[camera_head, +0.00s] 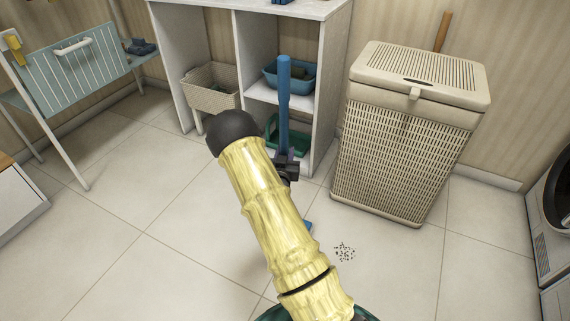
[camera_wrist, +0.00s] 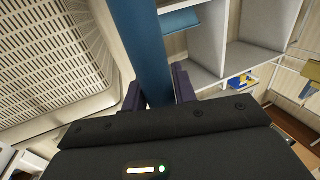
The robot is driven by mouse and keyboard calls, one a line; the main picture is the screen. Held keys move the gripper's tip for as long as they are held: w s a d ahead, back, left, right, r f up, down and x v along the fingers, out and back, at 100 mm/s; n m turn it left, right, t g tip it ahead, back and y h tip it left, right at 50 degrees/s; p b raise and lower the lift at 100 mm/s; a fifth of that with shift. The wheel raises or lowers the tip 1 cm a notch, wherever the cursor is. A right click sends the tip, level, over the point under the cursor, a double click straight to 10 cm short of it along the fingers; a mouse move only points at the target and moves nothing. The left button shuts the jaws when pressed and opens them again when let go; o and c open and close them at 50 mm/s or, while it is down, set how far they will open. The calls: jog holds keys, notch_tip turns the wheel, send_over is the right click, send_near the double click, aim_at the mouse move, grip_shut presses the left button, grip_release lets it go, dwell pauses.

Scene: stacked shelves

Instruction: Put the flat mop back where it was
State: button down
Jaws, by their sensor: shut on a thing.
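The flat mop (camera_head: 284,105) has a blue handle that stands roughly upright in front of the shelf unit in the head view. A small blue part (camera_head: 307,225) shows low down beside my arm; the rest of the mop's lower end is hidden by my arm. My gripper (camera_head: 287,167) is shut on the handle. In the wrist view, the blue handle (camera_wrist: 143,45) runs between the two dark fingers of my gripper (camera_wrist: 160,95).
A beige laundry hamper (camera_head: 405,140) stands right of the mop. A white shelf unit (camera_head: 328,70) with a basket (camera_head: 212,88) and bins is behind it. Dark specks (camera_head: 345,252) lie on the floor. A drying rack (camera_head: 78,75) stands left.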

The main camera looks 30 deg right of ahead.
jog(key=shift+f+b, duration=0.9)
jog(key=shift+f, duration=1.3)
jog(key=c, duration=1.1)
grip_release()
jog(key=shift+p+v, duration=2.8)
jog(key=shift+v, duration=3.2)
jog(key=shift+r, duration=0.15)
